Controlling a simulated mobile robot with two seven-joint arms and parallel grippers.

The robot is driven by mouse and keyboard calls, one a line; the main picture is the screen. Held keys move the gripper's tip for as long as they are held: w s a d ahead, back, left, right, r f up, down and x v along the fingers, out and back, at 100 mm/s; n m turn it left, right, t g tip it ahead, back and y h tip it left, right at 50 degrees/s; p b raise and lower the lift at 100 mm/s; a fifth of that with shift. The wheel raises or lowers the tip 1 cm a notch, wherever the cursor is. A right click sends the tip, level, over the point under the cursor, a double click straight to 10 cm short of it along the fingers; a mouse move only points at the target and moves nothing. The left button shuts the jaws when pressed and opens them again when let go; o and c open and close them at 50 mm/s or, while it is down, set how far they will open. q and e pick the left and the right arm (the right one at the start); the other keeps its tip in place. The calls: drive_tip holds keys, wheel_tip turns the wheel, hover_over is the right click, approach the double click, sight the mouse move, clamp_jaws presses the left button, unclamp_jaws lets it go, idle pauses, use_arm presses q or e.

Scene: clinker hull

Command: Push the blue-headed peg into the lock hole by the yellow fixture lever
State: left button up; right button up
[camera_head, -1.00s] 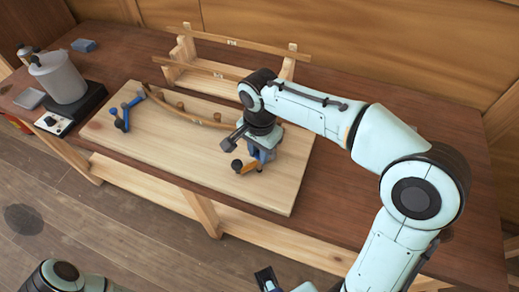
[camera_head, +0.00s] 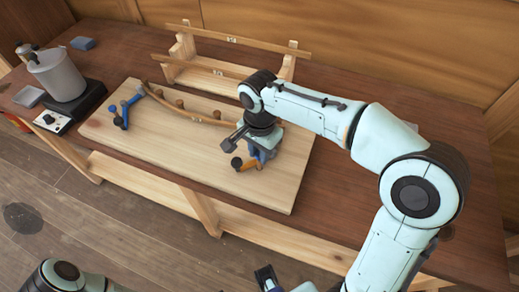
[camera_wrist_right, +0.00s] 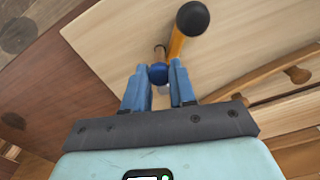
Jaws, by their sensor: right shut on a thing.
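My right gripper (camera_head: 258,158) is low over the right part of the wooden board (camera_head: 215,188), beside the yellow fixture lever (camera_head: 248,167) with its black knob (camera_head: 236,162). In the right wrist view, the gripper (camera_wrist_right: 159,82) is shut on the blue-headed peg, whose round blue head (camera_wrist_right: 158,73) shows between the blue fingers. The yellow lever (camera_wrist_right: 176,45) and its black knob (camera_wrist_right: 192,18) lie just beyond the fingers. The lock hole and the peg's shaft are hidden, so I cannot tell how deep the peg is.
A blue clamp (camera_head: 121,118) stands at the board's left end. A curved wooden strip (camera_head: 190,114) runs along several pegs. A wooden rack (camera_head: 215,70) stands behind. A grey pot (camera_head: 60,77) sits on a black heater at the left. The board's front is clear.

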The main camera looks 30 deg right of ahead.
use_arm(q)
drive_tip(key=shift+s+f+b, duration=0.15)
drive_tip(key=shift+f+b, duration=0.25)
drive_tip(key=shift+f, duration=0.05)
use_arm(e)
drive_tip(key=shift+f, duration=0.7)
drive_tip(key=o, duration=1)
wheel_tip(320, 180, up, 8)
drive_tip(key=p, duration=0.6)
drive_tip(key=shift+r, duration=0.1)
use_arm(q)
wheel_tip(320, 180, up, 7)
drive_tip(key=w, duration=0.3)
drive_tip(key=shift+f, duration=0.15)
drive_tip(key=shift+s, duration=0.15)
